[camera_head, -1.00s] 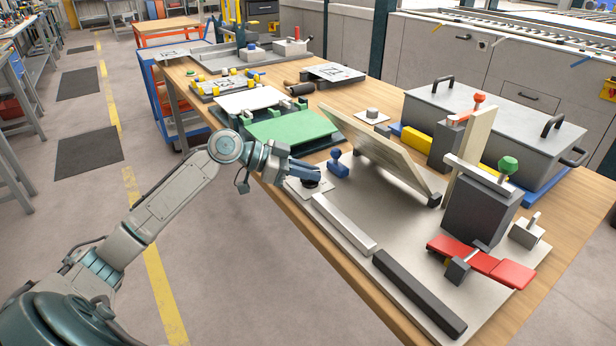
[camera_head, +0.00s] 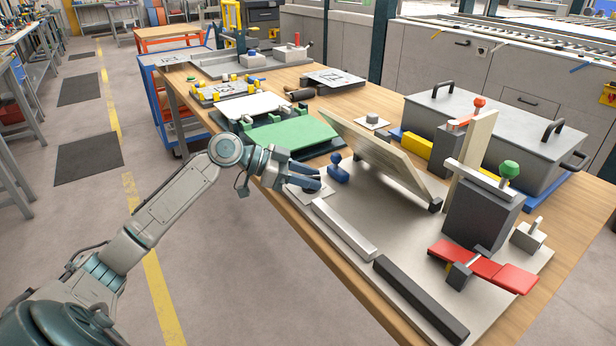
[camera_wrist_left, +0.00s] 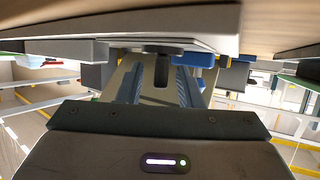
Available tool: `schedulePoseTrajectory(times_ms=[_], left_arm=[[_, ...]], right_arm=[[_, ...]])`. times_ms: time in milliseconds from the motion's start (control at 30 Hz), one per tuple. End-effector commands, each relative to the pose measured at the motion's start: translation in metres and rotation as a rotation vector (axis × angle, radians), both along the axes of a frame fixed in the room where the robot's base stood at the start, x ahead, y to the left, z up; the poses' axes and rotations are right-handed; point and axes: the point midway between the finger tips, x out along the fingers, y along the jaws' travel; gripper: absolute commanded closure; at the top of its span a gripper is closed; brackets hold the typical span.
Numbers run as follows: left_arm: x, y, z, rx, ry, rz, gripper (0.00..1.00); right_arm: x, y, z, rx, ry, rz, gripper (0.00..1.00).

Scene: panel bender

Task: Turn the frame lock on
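A dark knob with a narrow grip on a round base shows in the left wrist view (camera_wrist_left: 162,70); it seems to be the frame lock. It sits on a small pale plate (camera_head: 318,193) at the near left corner of the fixture, where my gripper mostly hides it in the head view. My left gripper (camera_head: 314,178) is open at this knob. In the left wrist view its two bluish fingers (camera_wrist_left: 160,86) stand on either side of the knob's grip, with gaps visible. I cannot tell its exact turn angle. My right gripper is not in view.
A blue-knobbed piece (camera_head: 338,167) stands just right of my left gripper. A green plate (camera_head: 290,132) is behind. The floor left of the bench is free.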

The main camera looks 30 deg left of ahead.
Motion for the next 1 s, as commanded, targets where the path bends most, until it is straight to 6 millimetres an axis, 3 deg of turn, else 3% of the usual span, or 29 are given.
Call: schedulePoseTrajectory(times_ms=[233, 467, 1000], left_arm=[[-0.004, 0.005, 0.002, 0.003, -0.001, 0.000, 0.67], [-0.017, 0.023, 0.010, 0.006, 0.002, 0.001, 0.67], [-0.043, 0.058, 0.027, 0.004, 0.003, -0.002, 0.67]], right_arm=[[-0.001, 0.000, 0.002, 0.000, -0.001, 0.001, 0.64], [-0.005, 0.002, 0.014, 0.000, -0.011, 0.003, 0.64], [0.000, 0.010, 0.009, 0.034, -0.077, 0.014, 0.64]])
